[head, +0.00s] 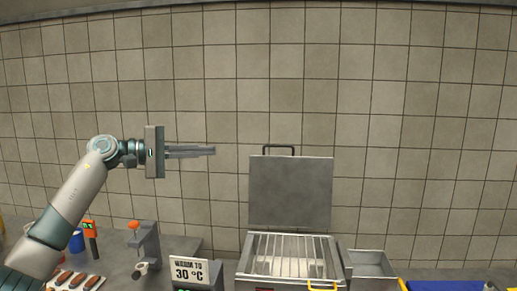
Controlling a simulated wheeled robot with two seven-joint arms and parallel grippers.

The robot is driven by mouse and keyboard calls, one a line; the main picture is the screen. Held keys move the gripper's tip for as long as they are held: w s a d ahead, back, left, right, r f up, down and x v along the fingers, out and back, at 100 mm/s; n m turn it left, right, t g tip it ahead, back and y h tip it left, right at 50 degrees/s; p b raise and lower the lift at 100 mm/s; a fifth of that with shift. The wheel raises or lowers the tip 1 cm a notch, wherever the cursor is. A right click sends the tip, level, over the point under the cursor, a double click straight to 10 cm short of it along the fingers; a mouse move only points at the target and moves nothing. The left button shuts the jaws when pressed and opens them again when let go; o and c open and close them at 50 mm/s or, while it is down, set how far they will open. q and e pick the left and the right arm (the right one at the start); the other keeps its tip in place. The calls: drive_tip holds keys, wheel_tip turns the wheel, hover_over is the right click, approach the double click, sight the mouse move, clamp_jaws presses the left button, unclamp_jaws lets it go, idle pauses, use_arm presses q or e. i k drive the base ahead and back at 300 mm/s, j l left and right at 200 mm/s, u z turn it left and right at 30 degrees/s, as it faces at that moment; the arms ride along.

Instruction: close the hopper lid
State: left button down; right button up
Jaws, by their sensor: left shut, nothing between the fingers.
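The hopper lid (290,192) is a flat dark grey panel. It stands upright and open behind the hopper, with a black handle (279,148) on its top edge. The hopper (240,270) below is a metal box with a barred grate and a pale item partly visible under the bars. My left gripper (213,150) is shut and empty, pointing right. In the picture it is left of the lid's handle at about the same height, apart from it. My right gripper is not in view.
A lever device with an orange knob (134,225) is further left, near a tray of brown items (98,286). An open metal bin (371,263) and a blue container (440,287) are right. A tiled wall (420,120) is behind.

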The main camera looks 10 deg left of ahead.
sight(289, 192)
drive_tip(key=i, duration=1.35)
